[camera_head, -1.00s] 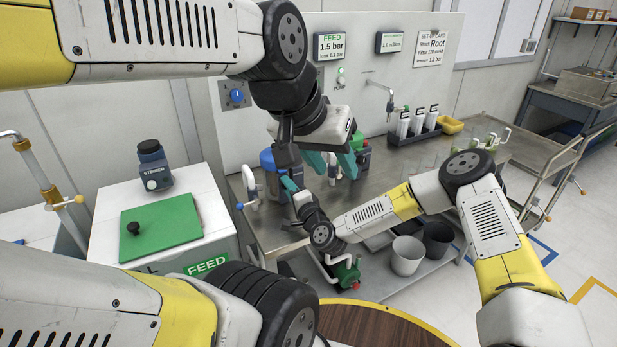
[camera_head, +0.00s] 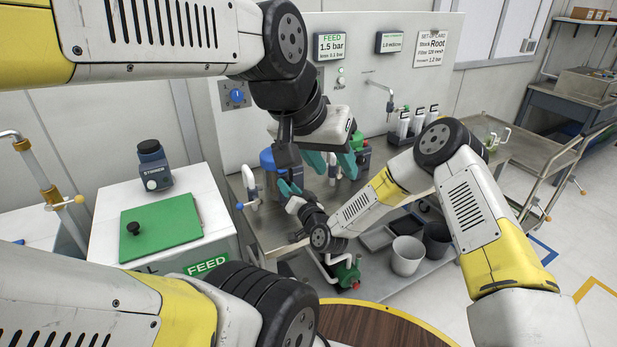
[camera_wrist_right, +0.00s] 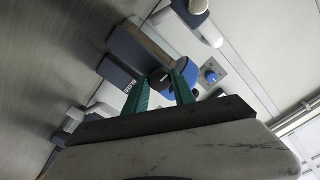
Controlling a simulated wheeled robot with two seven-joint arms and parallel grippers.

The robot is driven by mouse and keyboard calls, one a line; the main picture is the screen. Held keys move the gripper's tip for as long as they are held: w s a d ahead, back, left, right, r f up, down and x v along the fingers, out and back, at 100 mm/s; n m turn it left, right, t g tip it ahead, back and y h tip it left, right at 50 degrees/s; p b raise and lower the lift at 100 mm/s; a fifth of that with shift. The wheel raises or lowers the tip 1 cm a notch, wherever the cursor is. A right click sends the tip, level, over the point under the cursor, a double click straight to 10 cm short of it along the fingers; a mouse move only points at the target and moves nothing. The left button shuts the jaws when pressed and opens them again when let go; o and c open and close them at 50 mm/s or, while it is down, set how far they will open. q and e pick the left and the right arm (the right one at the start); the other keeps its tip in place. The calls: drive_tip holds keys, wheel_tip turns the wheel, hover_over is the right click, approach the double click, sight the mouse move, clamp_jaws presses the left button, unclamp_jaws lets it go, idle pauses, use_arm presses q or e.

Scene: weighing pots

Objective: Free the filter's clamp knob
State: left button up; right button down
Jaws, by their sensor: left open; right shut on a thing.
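My right gripper (camera_head: 289,187) comes in from the right in the head view, low beside a blue-topped unit (camera_head: 267,160) on the steel bench. In the right wrist view its teal fingers (camera_wrist_right: 158,92) close around a dark, round knob (camera_wrist_right: 162,83), which looks like the clamp knob. A blue surface and a grey-blue body (camera_wrist_right: 122,78) show next to it. In the head view the knob is hidden by the gripper and the left arm. My left gripper (camera_head: 331,164) is open and empty, its teal fingers pointing down, just right of the right gripper.
A green-topped unit (camera_head: 360,155) stands close behind my left gripper. White cylinders in a dark rack (camera_head: 412,133) are further right. Grey buckets (camera_head: 407,256) stand on the lower shelf. A white FEED cabinet (camera_head: 215,215) with a green lid is at left.

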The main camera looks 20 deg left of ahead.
drive_tip(key=shift+n, duration=0.3)
drive_tip(key=shift+f, duration=0.1)
drive_tip(key=c, duration=1.1)
unclamp_jaws()
drive_tip(key=shift+o, duration=0.2)
drive_tip(key=shift+d, duration=0.1)
drive_tip(key=v, duration=0.7)
drive_tip(key=shift+s+d, duration=0.2)
drive_tip(key=shift+s, duration=0.1)
